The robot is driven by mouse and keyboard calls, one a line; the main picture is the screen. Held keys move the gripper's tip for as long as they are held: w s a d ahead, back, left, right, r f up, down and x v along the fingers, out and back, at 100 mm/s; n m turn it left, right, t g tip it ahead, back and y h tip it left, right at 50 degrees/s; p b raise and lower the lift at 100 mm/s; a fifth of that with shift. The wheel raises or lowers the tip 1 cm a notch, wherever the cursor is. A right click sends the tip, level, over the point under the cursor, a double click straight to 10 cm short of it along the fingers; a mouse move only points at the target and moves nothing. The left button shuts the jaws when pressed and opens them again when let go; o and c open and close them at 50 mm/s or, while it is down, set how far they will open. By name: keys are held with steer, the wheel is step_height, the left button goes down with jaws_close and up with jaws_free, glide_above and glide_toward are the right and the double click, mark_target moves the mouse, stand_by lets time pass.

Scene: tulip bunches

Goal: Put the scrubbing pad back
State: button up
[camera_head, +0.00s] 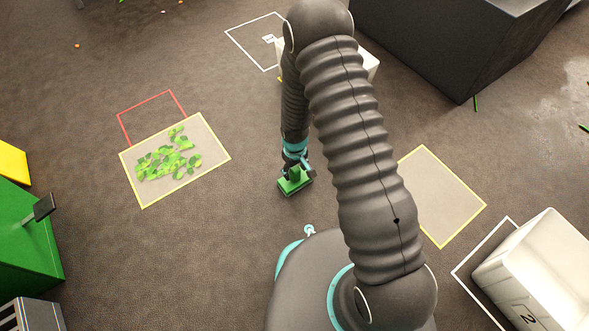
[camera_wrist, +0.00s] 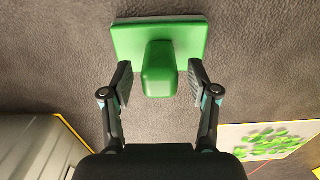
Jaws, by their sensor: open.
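The green scrubbing pad (camera_head: 294,186) has a flat block and a raised handle. It appears to rest on the dark floor near the front of my base. In the wrist view the pad (camera_wrist: 190,40) lies ahead, with its handle pointing toward me. My gripper (camera_head: 297,165) is directly over the pad. In the wrist view my gripper (camera_wrist: 160,80) is open, with one finger on each side of the handle. A gap shows between each finger and the handle.
A yellow-edged patch (camera_head: 213,150) bearing green leaf bits lies at left, beside a red outline (camera_head: 128,120). A bare yellow-edged patch (camera_head: 440,195) lies at right. A white crate (camera_head: 515,275), green box (camera_head: 25,240) and dark block (camera_head: 440,45) stand around. Floor beside the pad is clear.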

step_height(320, 180, up, 12)
steer(key=p, duration=0.2)
steer(key=shift+r, duration=0.2)
steer(key=s+d+r+m+t, duration=0.15)
steer(key=d+r, duration=0.25)
steer(key=r, duration=0.8)
steer(key=s+d+r+m+t, duration=0.1)
steer(key=s+d+r+m, duration=0.15)
steer(key=r, duration=1.05)
steer(key=s+d+r+m+t, duration=0.1)
steer(key=s+d+r, duration=0.3)
steer(key=s+r, duration=0.3)
steer(key=s+d+r+m+t, duration=0.1)
steer(key=s+d+r+t, duration=0.1)
steer(key=s+d+r, duration=0.2)
steer(key=s+r, duration=0.3)
steer(key=s, duration=0.3)
steer(key=shift+m, duration=0.4)
steer(key=shift+r, duration=0.1)
steer(key=c, duration=0.3)
steer(key=shift+d, duration=0.1)
steer(key=shift+c, duration=0.3)
